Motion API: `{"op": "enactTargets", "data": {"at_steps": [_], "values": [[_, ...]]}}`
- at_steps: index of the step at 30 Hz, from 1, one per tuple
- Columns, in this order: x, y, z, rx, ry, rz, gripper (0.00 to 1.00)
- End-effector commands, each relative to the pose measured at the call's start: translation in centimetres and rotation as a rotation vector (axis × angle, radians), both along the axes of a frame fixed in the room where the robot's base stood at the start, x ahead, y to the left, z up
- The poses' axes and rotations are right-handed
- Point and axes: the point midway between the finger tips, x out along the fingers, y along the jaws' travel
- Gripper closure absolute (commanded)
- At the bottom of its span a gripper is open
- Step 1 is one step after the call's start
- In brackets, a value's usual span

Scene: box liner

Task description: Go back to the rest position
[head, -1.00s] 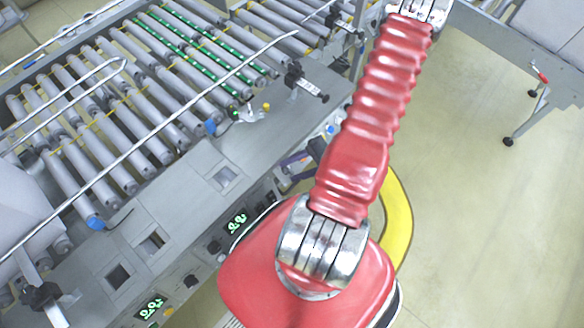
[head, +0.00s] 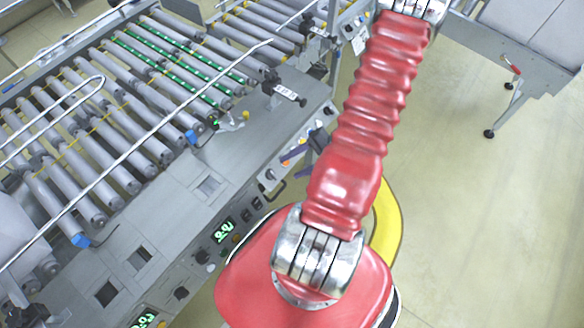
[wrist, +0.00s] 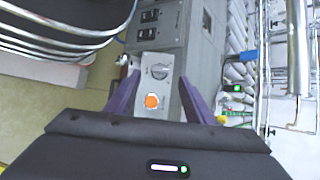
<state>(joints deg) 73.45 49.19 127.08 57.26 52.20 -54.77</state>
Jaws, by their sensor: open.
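My gripper (wrist: 160,98) shows in the wrist view with its two purple fingers spread wide. It is open, and nothing shows between the fingertips except the machine behind. A grey control box with an orange button (wrist: 152,101) and a dial appears beyond the fingers. In the head view my red ribbed arm reaches up and away from its base. A purple finger of my gripper (head: 318,140) shows just left of the arm, in front of the machine's side; the rest of the gripper is hidden behind the arm.
A roller conveyor (head: 110,140) with metal guide rails fills the left. Its side panel carries green displays (head: 222,230) and knobs. A grey table (head: 510,50) on wheeled legs stands at the upper right. The pale floor (head: 480,230) at right is clear.

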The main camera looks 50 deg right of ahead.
Motion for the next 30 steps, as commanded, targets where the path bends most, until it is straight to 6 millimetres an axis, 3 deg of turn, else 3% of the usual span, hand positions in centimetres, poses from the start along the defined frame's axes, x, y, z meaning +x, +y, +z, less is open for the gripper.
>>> {"op": "enactTargets", "data": {"at_steps": [24, 30], "values": [[0.1, 0.2, 0.0, 0.037, 0.040, -0.031, 0.52], [-1.5, 1.9, 0.0, 0.114, 0.133, -0.035, 0.52]]}}
